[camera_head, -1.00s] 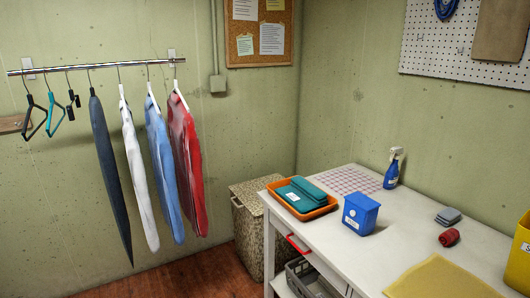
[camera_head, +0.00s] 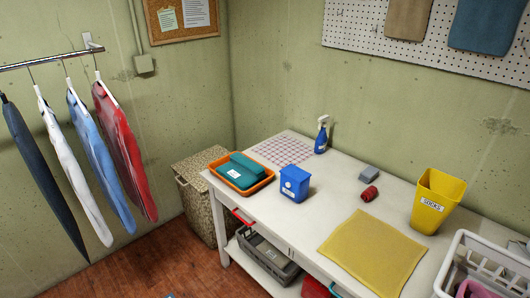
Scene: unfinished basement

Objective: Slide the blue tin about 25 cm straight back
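The blue tin (camera_head: 295,184) stands upright on the white table (camera_head: 328,192), near its front edge and left of the middle. It has a lid and a small white label on its front. An orange tray (camera_head: 236,187) with folded teal cloth stands to its left, a small gap apart. Neither of my grippers shows in the head view.
Behind the tin are a checked grid mat (camera_head: 281,151) and a blue spray bottle (camera_head: 321,137). A grey block (camera_head: 369,174), red roll (camera_head: 369,194), yellow cloth (camera_head: 372,252), yellow bin (camera_head: 436,201) and white basket (camera_head: 492,262) lie rightward. Table directly behind the tin is clear.

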